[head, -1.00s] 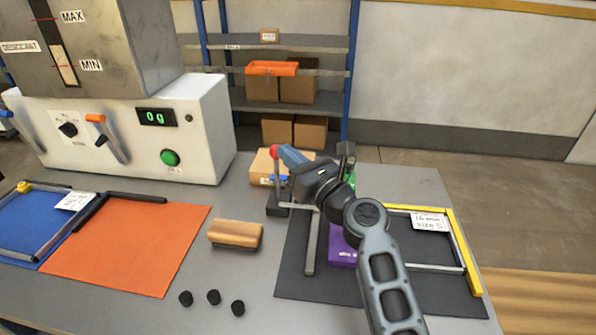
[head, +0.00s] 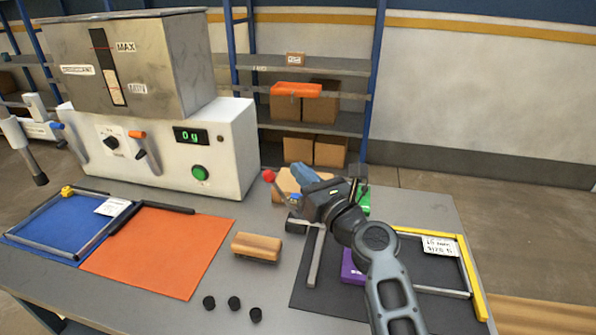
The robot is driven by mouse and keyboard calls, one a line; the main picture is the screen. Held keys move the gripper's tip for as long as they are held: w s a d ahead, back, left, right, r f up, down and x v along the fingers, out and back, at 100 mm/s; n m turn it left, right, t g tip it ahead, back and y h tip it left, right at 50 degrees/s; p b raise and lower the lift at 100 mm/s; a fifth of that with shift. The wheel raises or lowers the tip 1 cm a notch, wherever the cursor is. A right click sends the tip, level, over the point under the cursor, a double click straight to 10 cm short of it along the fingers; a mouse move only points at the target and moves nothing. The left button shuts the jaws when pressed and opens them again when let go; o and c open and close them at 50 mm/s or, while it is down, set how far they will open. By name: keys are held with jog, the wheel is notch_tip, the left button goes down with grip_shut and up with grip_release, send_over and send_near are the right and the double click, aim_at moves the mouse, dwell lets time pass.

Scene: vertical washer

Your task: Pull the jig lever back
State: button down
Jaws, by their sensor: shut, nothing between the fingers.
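The jig lever (head: 268,176) is a thin rod with a red knob on top. It leans up and to the left from a dark block (head: 296,224) at the back left of the black mat.
A black mat (head: 300,291) holds a grey bar, a purple box (head: 352,267) and a yellow-edged frame (head: 473,278). A tan block (head: 257,248) and black pucks (head: 234,303) lie to the left. A white machine (head: 228,150) stands behind left; a carton (head: 286,187) is behind the lever.

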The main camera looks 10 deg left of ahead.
jog(key=s+d+r+p, duration=0.1)
jog(key=s+d+r, duration=0.2)
jog(key=s+r, duration=0.1)
jog(key=shift+s+d+r+p, duration=0.15)
jog(key=shift+s+d+p, duration=0.2)
jog(key=shift+s, duration=0.55)
jog(key=s+d+f+n+h, duration=0.3)
jog(key=s+d+f, duration=0.3)
jog(key=s, duration=0.1)
jog(key=s+d+f+n+h, duration=0.3)
jog(key=s+d+f+n, duration=0.1)
jog(key=s+d, duration=0.3)
jog(key=s+d+f+n+t+h, duration=0.1)
jog(key=s+d+f+n+h, duration=0.2)
jog(key=s+d+f, duration=0.4)
jog(key=shift+f+n, duration=0.35)
jog(key=shift+n, duration=0.05)
jog(key=s+d+r+n+h, duration=0.1)
jog(key=s+d+n+h, duration=0.2)
jog(key=s, duration=0.5)
jog(key=s+d+r+n, duration=0.1)
jog(key=s+d+n, duration=0.2)
jog(key=s+n, duration=0.35)
jog(key=s+r+n, duration=0.3)
jog(key=s+n, duration=0.1)
jog(key=s, duration=0.2)
jog(key=s+d+r+n+h+b, duration=0.1)
jog(key=s+r+n, duration=0.3)
jog(key=s, duration=0.2)
jog(key=shift+h, duration=0.3)
